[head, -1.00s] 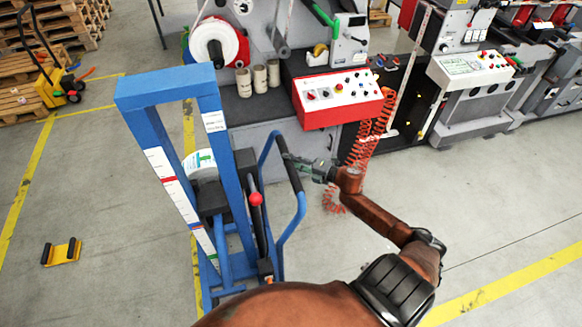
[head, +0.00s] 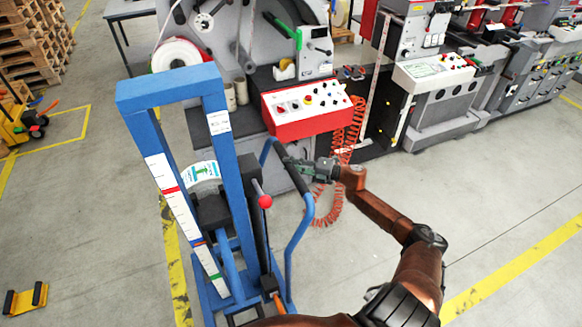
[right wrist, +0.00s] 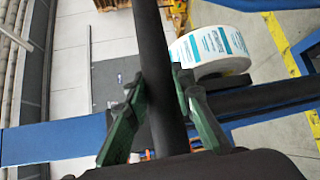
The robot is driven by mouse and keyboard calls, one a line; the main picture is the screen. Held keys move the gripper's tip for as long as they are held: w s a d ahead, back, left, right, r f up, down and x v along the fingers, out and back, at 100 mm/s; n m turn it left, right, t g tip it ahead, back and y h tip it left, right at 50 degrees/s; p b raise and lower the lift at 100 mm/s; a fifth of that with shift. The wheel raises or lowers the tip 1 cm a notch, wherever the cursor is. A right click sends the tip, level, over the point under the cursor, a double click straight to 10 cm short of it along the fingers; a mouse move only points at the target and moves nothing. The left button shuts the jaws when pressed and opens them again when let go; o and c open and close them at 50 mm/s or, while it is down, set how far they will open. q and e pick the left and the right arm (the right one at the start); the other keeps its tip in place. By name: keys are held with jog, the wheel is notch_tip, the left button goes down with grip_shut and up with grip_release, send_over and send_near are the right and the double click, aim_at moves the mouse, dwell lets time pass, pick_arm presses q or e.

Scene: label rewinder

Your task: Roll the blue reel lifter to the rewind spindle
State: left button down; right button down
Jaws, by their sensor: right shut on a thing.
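The blue reel lifter (head: 215,93) stands upright in front of me in the head view, left of centre. A white label reel (head: 201,178) sits low inside its frame, and it shows in the right wrist view (right wrist: 210,52). My right gripper (head: 303,168) is shut on the black grip of the lifter's handle (head: 291,172); in the right wrist view the dark bar (right wrist: 152,60) runs between its green fingers. Beyond the lifter, the grey rewinder (head: 285,45) carries a white roll (head: 177,56) at its left. I cannot clearly tell which part is the rewind spindle. My left gripper is out of view.
A red-and-white control box (head: 305,105) juts from the rewinder, with a coiled orange hose (head: 347,140) beside it. A yellow chock (head: 25,299) lies on the floor at left. A yellow pallet truck (head: 20,125) and pallets stand far left. Floor at right is clear.

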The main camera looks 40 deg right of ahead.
jog(key=shift+s+d+f, duration=0.15)
jog(key=shift+d+f, duration=0.1)
jog(key=shift+d, duration=0.45)
jog(key=c, duration=1.9)
grip_release()
jog(key=shift+s+d+h, duration=0.15)
jog(key=shift+d+h, duration=0.05)
jog(key=shift+h, duration=0.1)
jog(key=shift+c, duration=0.2)
jog(key=shift+o, duration=1.4)
jog(key=v, duration=1.1)
jog(key=shift+s, duration=0.2)
